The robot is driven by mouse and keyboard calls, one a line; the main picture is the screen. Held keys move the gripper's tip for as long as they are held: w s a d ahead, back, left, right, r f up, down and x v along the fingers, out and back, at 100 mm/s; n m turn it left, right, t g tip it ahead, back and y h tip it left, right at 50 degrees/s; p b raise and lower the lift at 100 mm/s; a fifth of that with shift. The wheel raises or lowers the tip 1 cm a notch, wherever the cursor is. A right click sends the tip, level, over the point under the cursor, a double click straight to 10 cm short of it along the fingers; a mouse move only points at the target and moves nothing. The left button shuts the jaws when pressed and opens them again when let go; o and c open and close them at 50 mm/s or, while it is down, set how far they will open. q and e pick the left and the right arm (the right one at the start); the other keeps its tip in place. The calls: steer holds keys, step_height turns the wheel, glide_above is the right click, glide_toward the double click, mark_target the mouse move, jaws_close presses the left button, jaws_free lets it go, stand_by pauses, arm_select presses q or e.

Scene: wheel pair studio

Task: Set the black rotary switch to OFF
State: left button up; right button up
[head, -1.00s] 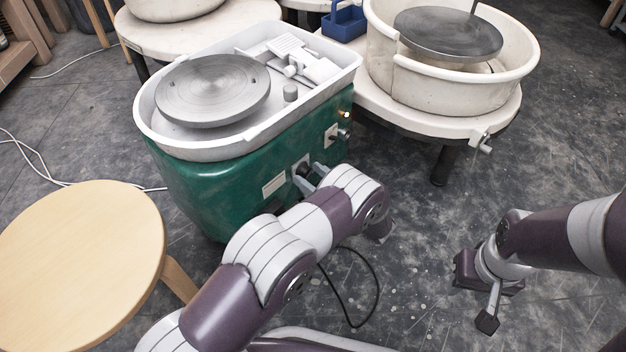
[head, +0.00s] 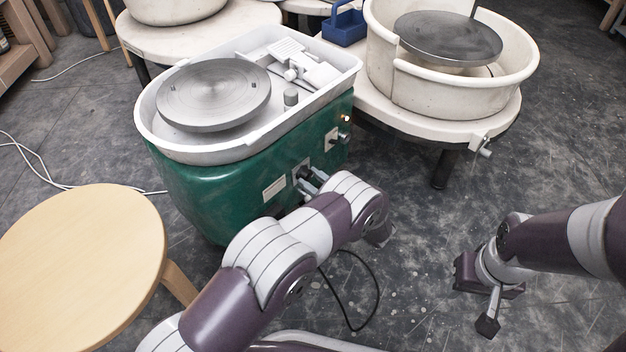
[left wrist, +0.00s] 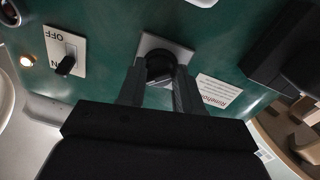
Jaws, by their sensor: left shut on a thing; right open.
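The black rotary switch (left wrist: 160,70) is a round black knob on a pale square plate, on the green side of a pottery wheel. In the left wrist view it sits between the two fingers of my left gripper (left wrist: 160,85), which is shut on it. The fingers hide part of the knob and plate, and I cannot read its setting. In the head view my left gripper (head: 313,181) reaches the plate from the front right. My right gripper (head: 474,303) is open and empty, low over the floor at the right.
Beside the knob is a plate with OFF and ON marks and a black lever (left wrist: 66,65), near a lit lamp (left wrist: 26,61). The green wheel (head: 205,195) carries a white basin. A wooden stool (head: 80,265) stands left; another wheel (head: 450,95) stands behind right. Floor between is mostly clear.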

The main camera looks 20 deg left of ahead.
arm_select(q)
steer(key=n, duration=0.4)
steer(key=shift+f+n, duration=0.1)
steer(key=shift+n, duration=0.2)
steer(key=n, duration=0.4)
steer(key=shift+n, duration=0.5)
steer(key=o, duration=1)
steer(key=shift+d, duration=0.1)
steer(key=shift+o, duration=0.2)
steer(key=shift+d, duration=0.25)
steer(key=p+v, duration=0.3)
steer(key=v, duration=0.9)
steer(key=shift+f+p, duration=0.15)
steer(key=shift+p, duration=0.15)
